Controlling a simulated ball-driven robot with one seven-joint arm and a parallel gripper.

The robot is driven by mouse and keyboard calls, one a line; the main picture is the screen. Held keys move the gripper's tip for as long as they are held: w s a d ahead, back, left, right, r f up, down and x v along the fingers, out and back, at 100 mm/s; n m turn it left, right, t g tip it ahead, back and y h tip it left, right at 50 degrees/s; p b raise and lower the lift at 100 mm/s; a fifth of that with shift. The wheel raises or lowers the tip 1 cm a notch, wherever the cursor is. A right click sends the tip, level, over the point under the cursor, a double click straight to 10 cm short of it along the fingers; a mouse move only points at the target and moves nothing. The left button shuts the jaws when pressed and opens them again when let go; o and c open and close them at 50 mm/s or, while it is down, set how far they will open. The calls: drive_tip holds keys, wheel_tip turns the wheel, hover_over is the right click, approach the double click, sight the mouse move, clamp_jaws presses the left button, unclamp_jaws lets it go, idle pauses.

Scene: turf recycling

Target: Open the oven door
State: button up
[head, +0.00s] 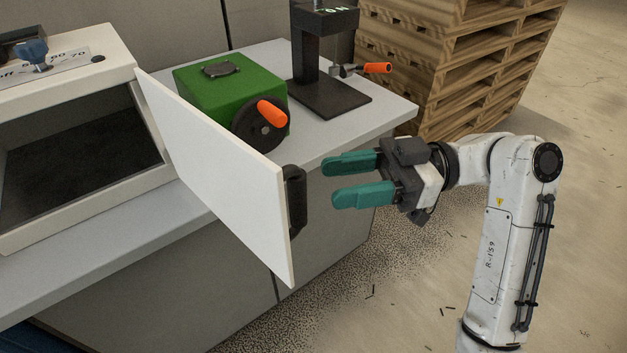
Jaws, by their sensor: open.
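The oven (66,217) stands at the left on a counter, with its dark inside showing. Its white door (220,165) stands swung open, hinged on the oven's right side and reaching out past the counter's front edge. A black handle (294,200) is on the door's outer face near its free edge. My gripper (340,180) is to the right of the handle, with its two teal fingers apart and empty. The fingers point left toward the handle, and a small gap shows between them and it.
A green box with an orange-handled wheel (230,90) sits on the counter (390,108) behind the door. A black press-like stand (325,70) with an orange handle is at the counter's back right. Wooden pallets (465,60) are stacked behind. The floor at right is open.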

drive_tip(key=shift+w+d, duration=0.15)
drive_tip(key=shift+d, duration=0.95)
drive_tip(key=shift+w+d, duration=0.15)
drive_tip(key=shift+d, duration=0.9)
wheel_tip(320, 180, down, 17)
drive_tip(key=s+m+t+h, duration=0.2)
drive_tip(key=m+t+h, duration=0.25)
drive_tip(key=m, duration=0.45)
drive_tip(key=s+d+f+m+h, duration=0.3)
drive_tip(key=s+f, duration=0.2)
drive_tip(key=f, duration=0.3)
drive_tip(key=s+d+f+m+h, duration=0.4)
drive_tip(key=s+f, duration=0.1)
drive_tip(key=f, duration=0.2)
drive_tip(key=s+d+f+m+h, duration=0.2)
drive_tip(key=s+d+h, duration=0.15)
drive_tip(key=s, duration=0.35)
drive_tip(key=s+d+f+m+h, duration=0.2)
drive_tip(key=s+d+h, duration=0.1)
drive_tip(key=s+d, duration=0.25)
wheel_tip(320, 180, up, 16)
drive_tip(key=s+p, duration=0.1)
drive_tip(key=p, duration=1.4)
drive_tip(key=shift+d+f+g, duration=0.15)
drive_tip(key=shift+d+g, duration=0.1)
drive_tip(key=shift+g, duration=0.2)
